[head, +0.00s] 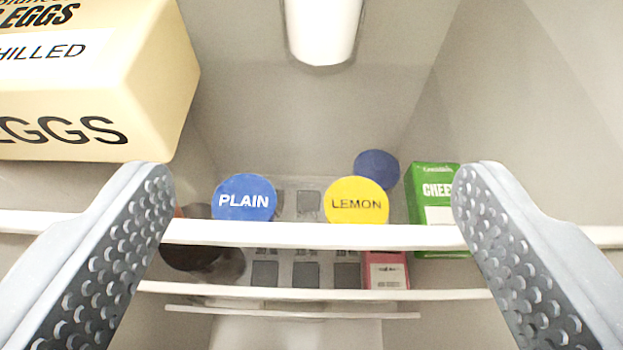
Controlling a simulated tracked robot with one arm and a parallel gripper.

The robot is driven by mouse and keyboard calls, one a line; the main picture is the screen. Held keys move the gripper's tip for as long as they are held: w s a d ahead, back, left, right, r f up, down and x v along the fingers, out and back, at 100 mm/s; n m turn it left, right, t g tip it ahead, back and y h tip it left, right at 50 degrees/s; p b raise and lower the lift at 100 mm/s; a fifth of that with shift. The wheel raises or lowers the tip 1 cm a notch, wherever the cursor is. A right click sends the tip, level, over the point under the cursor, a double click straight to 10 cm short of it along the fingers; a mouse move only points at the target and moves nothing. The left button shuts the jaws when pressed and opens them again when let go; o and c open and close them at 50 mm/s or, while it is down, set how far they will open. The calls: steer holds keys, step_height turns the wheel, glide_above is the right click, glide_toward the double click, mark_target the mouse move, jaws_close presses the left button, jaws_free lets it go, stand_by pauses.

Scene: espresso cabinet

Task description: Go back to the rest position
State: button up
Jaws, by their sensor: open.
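My gripper (313,205) is open, with one grey perforated finger at the left and one at the right of the head view. The space between the fingers holds nothing. Behind them, inside a pale cabinet, a blue lid marked PLAIN (245,198) and a yellow lid marked LEMON (357,201) show above a white shelf edge. The right finger overlaps the right part of a green box marked CHEE (430,190); the rest of its word is hidden.
White shelf edges (315,234) cross in front. A large cream EGGS carton (95,85) fills the upper left. A blue round lid (377,169), a red box (386,271) and a dark round item (200,258) sit farther in. A white lamp-like fitting (323,30) is at the top.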

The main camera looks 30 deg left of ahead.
steer(key=shift+d, duration=0.1)
steer(key=s+d+f+m+t+h+b, duration=0.2)
steer(key=s+d+f+m+h+b, duration=0.1)
steer(key=s, duration=0.5)
steer(key=s+d+f+m+t+h+b, duration=0.2)
steer(key=s+d+f+m+h+b, duration=0.2)
steer(key=f, duration=0.6)
steer(key=s+d+b, duration=0.2)
steer(key=s+b, duration=0.1)
steer(key=s, duration=0.1)
steer(key=shift+s+t+h, duration=0.15)
steer(key=shift+t+h, duration=0.15)
steer(key=shift+c, duration=0.4)
